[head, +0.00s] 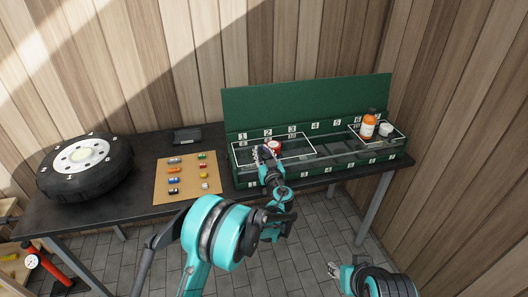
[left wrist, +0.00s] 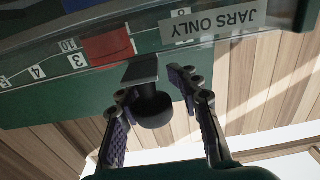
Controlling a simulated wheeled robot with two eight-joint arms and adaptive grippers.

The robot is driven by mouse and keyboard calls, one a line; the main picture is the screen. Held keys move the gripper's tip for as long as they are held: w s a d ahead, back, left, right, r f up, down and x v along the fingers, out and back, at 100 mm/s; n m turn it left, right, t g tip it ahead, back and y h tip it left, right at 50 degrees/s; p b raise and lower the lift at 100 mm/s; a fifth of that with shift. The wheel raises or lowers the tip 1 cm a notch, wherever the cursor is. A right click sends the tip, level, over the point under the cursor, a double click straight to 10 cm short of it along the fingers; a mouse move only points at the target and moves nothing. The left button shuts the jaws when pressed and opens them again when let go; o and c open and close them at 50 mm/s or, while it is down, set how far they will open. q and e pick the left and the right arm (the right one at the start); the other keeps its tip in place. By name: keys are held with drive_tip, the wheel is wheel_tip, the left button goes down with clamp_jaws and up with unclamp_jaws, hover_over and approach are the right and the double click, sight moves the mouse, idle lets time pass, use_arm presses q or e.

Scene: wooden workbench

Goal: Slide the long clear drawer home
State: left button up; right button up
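A long green case (head: 300,105) with numbered compartments and a raised back panel stands on the bench. A long clear drawer front (head: 345,158) runs along its near side. In the left wrist view the clear drawer carries a "JARS ONLY" label (left wrist: 212,24) and a black knob (left wrist: 153,106). My left gripper (head: 266,153) is at the left part of the case. In the left wrist view its fingers (left wrist: 160,112) are spread on either side of the knob, with gaps showing. My right gripper (head: 334,270) hangs low, away from the case; its finger opening is unclear.
An orange bottle (head: 368,126) and a white-lidded jar (head: 385,129) stand at the case's right end. A wheel (head: 85,160) and a board of small parts (head: 188,177) lie on the left of the bench (head: 130,199).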

idle(0.3)
use_arm(q)
drive_tip(key=v, duration=1.2)
drive_tip(key=shift+r, duration=0.1)
drive_tip(key=s+a+r+g, duration=0.3)
drive_tip(key=s+a+g, duration=0.4)
drive_tip(key=s+a, duration=0.8)
drive_tip(key=s+f+m+g+h, duration=0.1)
drive_tip(key=s+h, duration=0.1)
drive_tip(key=s, duration=0.4)
drive_tip(key=s+f+m+g+h, duration=0.1)
drive_tip(key=s, duration=0.5)
drive_tip(key=s+a+f+m+g+h, duration=0.1)
drive_tip(key=s+h, duration=0.1)
drive_tip(key=s, duration=0.4)
drive_tip(key=shift+s+f+m+h, duration=0.1)
drive_tip(key=shift+f+m+h, duration=0.2)
